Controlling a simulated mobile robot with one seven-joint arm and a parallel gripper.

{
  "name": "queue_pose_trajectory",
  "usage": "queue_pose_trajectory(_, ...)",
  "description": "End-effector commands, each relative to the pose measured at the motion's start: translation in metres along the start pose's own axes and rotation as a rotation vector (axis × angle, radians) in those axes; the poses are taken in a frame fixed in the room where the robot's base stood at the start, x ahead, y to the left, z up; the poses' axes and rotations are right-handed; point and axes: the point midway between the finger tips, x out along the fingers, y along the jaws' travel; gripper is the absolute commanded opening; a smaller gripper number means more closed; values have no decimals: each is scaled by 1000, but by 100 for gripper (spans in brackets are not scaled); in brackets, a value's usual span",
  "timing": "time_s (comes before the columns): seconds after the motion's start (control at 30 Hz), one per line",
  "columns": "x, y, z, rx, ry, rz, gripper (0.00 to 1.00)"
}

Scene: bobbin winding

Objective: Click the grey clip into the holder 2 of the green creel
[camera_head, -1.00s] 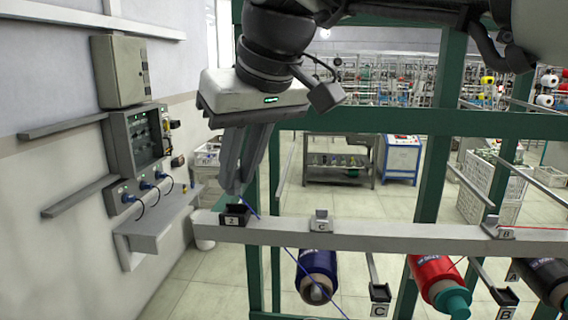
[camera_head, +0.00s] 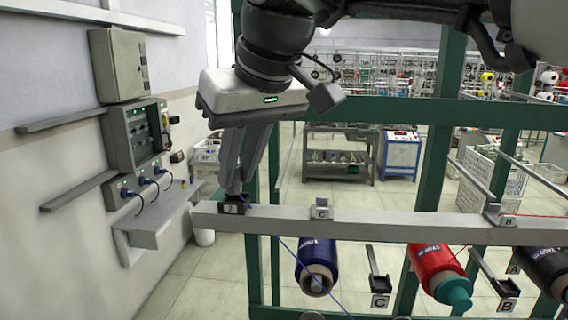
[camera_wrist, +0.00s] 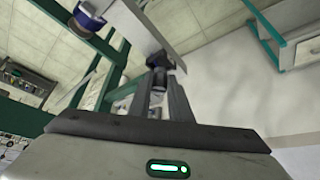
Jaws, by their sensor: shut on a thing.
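The green creel (camera_head: 431,180) carries a pale grey rail with several small holders. Holder 2 (camera_head: 231,208), a dark block with a "2" label, sits at the rail's left end. My gripper (camera_head: 236,193) points down with its fingertips right at the top of holder 2. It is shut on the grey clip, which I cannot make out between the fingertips. A blue thread (camera_head: 290,251) runs from holder 2 down to the right, past the blue bobbin (camera_head: 316,262). In the wrist view my gripper (camera_wrist: 161,72) meets the dark holder (camera_wrist: 157,59) at the rail end; whether the clip is seated is hidden.
Grey clips C (camera_head: 321,210) and B (camera_head: 500,216) sit further right on the rail. A red bobbin (camera_head: 436,270) and a black bobbin (camera_head: 548,266) hang below. A control box (camera_head: 134,139) and shelf (camera_head: 158,229) are on the left wall.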

Motion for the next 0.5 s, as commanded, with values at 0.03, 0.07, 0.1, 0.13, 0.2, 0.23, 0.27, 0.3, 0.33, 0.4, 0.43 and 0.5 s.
queue_pose_trajectory(0.03, 2, 0, 2, 0, 0, 0, 0)
queue_pose_trajectory(0.07, 3, 0, 2, 0, 0, 0, 0)
queue_pose_trajectory(0.1, 4, 0, 2, 0, 0, 0, 0)
queue_pose_trajectory(0.13, 5, 0, 3, 0, 0, 0, 0)
queue_pose_trajectory(0.2, 7, 0, 4, 0, 0, 0, 0)
queue_pose_trajectory(0.23, 8, 0, 4, 0, 0, 0, 0)
queue_pose_trajectory(0.27, 9, 0, 5, 0, 0, 0, 0)
queue_pose_trajectory(0.3, 10, 0, 5, 0, 0, 0, 0)
queue_pose_trajectory(0.33, 10, 0, 6, 0, 0, 0, 0)
queue_pose_trajectory(0.4, 12, 0, 7, 0, 0, 0, 0)
queue_pose_trajectory(0.43, 13, 0, 7, 0, 0, 0, 0)
queue_pose_trajectory(0.5, 15, 0, 8, 0, 0, 0, 0)
